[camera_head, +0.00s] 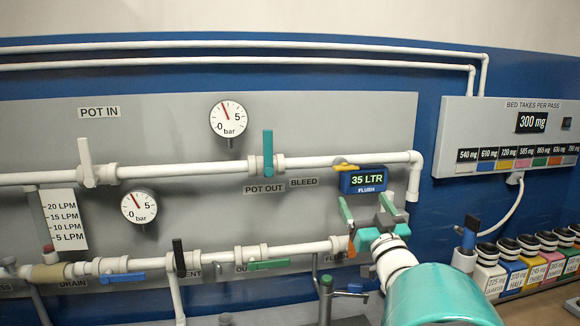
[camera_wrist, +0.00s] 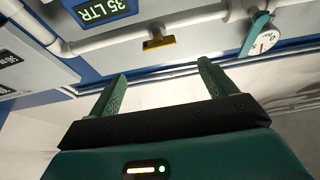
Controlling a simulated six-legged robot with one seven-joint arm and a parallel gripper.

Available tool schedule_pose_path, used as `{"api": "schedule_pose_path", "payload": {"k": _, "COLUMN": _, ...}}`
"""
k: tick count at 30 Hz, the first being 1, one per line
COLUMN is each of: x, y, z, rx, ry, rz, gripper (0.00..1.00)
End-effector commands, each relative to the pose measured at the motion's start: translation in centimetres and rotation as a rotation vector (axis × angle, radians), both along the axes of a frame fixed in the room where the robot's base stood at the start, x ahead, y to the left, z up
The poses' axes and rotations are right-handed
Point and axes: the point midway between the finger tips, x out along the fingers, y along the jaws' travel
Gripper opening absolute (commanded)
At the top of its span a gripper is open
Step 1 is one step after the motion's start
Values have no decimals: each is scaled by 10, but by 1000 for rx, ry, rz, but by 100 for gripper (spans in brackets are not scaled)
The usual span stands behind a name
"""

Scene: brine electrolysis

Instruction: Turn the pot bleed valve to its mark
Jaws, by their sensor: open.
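The pot bleed valve shows as a small yellow handle (camera_head: 345,165) on the upper white pipe, right of the BLEED label (camera_head: 303,182) and just above the flush display. Its handle lies roughly along the pipe. The yellow handle also shows in the wrist view (camera_wrist: 158,42), beyond the fingertips. I cannot make out its mark. My gripper (camera_head: 366,208) is open and empty, below and slightly right of the valve in the head view. In the wrist view its two green fingers (camera_wrist: 162,74) stand wide apart, not touching the handle.
The flush display (camera_head: 363,180) reads 35 LTR, close under the valve. The teal POT OUT handle (camera_head: 268,152) stands upright to the left. A lower pipe (camera_head: 220,258) carries several handles. Coloured bottles (camera_head: 518,268) stand at right.

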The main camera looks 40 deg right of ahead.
Motion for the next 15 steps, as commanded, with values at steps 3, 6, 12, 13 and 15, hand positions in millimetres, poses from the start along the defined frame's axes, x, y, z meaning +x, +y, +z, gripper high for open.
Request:
{"api": "schedule_pose_path", "payload": {"k": 3, "x": 5, "y": -4, "z": 3, "rx": -6, "ry": -4, "rz": 2, "gripper": 84}}
{"api": "schedule_pose_path", "payload": {"k": 6, "x": 16, "y": -11, "z": 9, "rx": -6, "ry": -4, "rz": 2, "gripper": 84}}
{"api": "schedule_pose_path", "payload": {"k": 12, "x": 47, "y": -30, "z": 23, "rx": -5, "ry": -4, "rz": 2, "gripper": 84}}
{"api": "schedule_pose_path", "payload": {"k": 13, "x": 52, "y": -33, "z": 25, "rx": -6, "ry": -4, "rz": 2, "gripper": 84}}
{"api": "schedule_pose_path", "payload": {"k": 15, "x": 63, "y": -40, "z": 31, "rx": -5, "ry": -3, "rz": 3, "gripper": 84}}
